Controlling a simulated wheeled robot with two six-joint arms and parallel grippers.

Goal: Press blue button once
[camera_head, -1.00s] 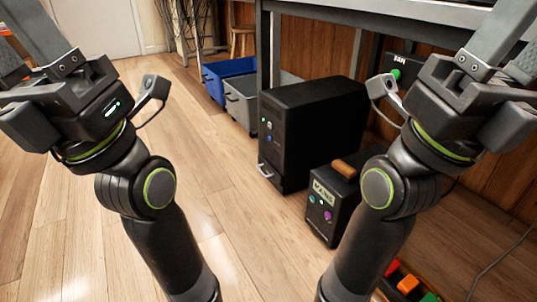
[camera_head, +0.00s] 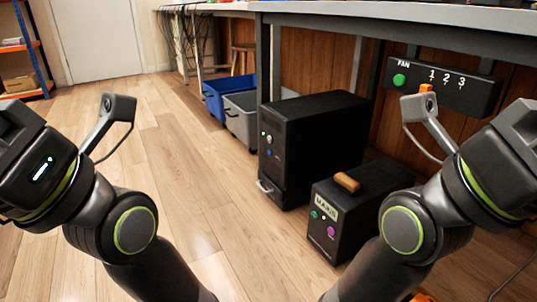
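A black tower case (camera_head: 310,145) stands on the floor under the bench. Its narrow front face carries a few small round buttons or lights, and a small blue one (camera_head: 269,152) shows low in that group. It is too small to tell whether it is pressed. My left forearm and wrist show at the left edge and my right ones at the right edge. The fingers of both grippers are outside the picture. Neither arm is touching the case.
A smaller black box (camera_head: 345,222) with an orange handle and coloured knobs stands right of the case. A fan panel (camera_head: 480,92) with a green button and an orange slider hangs under the bench (camera_head: 400,15). Blue (camera_head: 214,97) and grey (camera_head: 241,122) bins stand behind. Floor at left is clear.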

